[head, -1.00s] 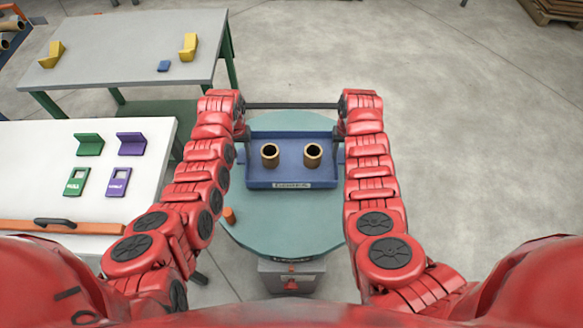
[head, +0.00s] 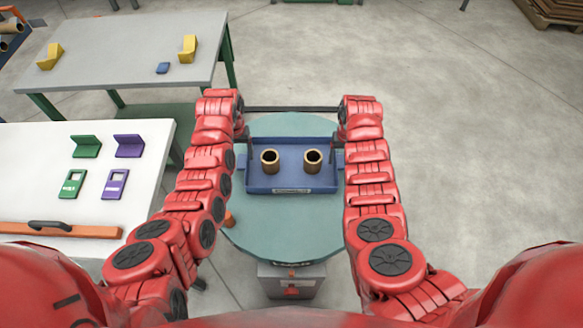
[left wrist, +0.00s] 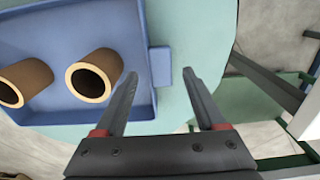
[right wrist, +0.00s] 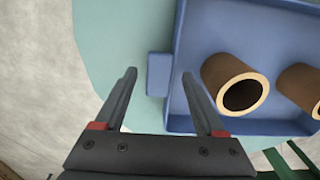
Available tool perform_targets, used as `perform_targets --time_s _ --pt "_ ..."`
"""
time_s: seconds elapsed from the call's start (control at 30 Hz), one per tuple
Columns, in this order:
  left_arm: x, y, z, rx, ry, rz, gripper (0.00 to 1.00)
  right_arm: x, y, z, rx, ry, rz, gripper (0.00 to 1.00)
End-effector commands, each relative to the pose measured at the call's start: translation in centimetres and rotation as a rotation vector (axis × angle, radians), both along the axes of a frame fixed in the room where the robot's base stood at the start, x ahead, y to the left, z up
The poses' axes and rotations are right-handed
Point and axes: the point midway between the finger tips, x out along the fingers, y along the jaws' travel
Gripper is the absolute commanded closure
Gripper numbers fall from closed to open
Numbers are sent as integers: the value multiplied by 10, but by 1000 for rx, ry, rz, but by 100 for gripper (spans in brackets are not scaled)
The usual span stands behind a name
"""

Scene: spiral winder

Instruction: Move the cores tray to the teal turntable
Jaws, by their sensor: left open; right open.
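The blue cores tray (head: 292,178) rests on the teal turntable (head: 285,225), with two brown cardboard cores (head: 270,161) standing in it. A small tab sticks out from each end of the tray. My left gripper (head: 243,140) is at the tray's left end; in the left wrist view its open fingers (left wrist: 160,100) are beside the tab (left wrist: 160,61) and apart from it. My right gripper (head: 336,142) is at the right end; in the right wrist view its open fingers (right wrist: 158,100) lie on either side below the tab (right wrist: 159,74). Both grippers are empty.
A white table (head: 40,150) at the left carries green and purple brackets and tags and an orange bar. A grey table (head: 120,50) with yellow brackets and a blue block stands behind it. A small orange peg (head: 229,220) shows at the turntable's left.

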Motion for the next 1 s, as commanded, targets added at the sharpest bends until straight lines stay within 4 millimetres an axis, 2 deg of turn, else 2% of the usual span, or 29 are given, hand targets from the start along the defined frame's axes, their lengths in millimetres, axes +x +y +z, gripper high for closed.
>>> perform_targets --time_s 0.2,0.3,0.83,1.0 --pt "2 -1 51 -1 -7 -1 28 0 0 0 0 0 0 28" --pt "1 1 70 -3 -5 4 28 0 0 0 0 0 0 28" --pt "0 0 94 -3 0 0 28 0 0 0 0 0 0 28" --pt "0 0 95 0 0 0 28 1 -1 8 0 -2 0 28"
